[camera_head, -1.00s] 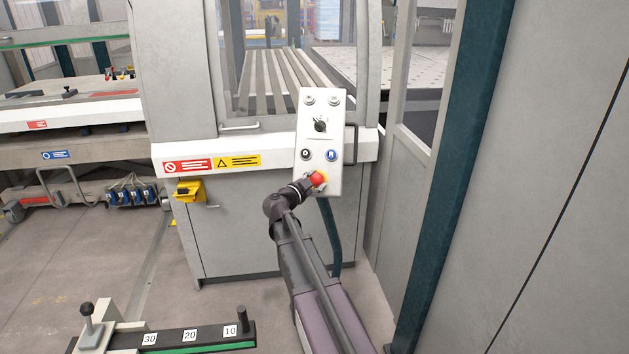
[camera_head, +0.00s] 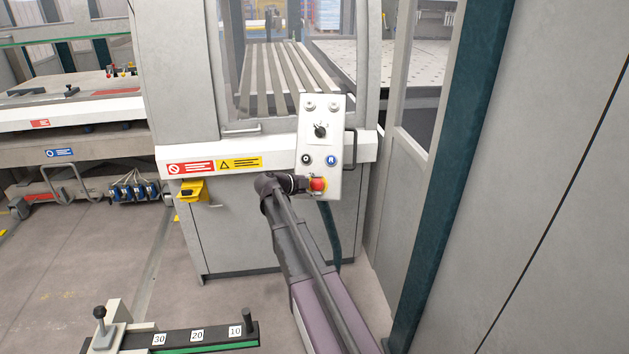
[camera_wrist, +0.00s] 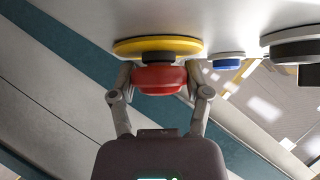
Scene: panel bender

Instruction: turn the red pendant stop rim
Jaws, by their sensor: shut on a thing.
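The red pendant stop rim (camera_head: 319,184) sits low on the face of the white pendant box (camera_head: 324,128). In the wrist view the red stop (camera_wrist: 159,79) shows in front of its yellow disc (camera_wrist: 158,47), with a dark collar between them. My gripper (camera_head: 307,184) comes at it from the left in the head view. In the wrist view its two fingers (camera_wrist: 159,84) stand on opposite sides of the red rim, shut on it. The fingertips are partly hidden beside the rim.
A blue button (camera_head: 331,160) and a black button (camera_head: 306,155) sit above the stop, with a rotary knob (camera_head: 320,130) higher up. A dark handle (camera_head: 350,148) is at the box's right side. A grey cabinet wall (camera_head: 545,200) stands at the right.

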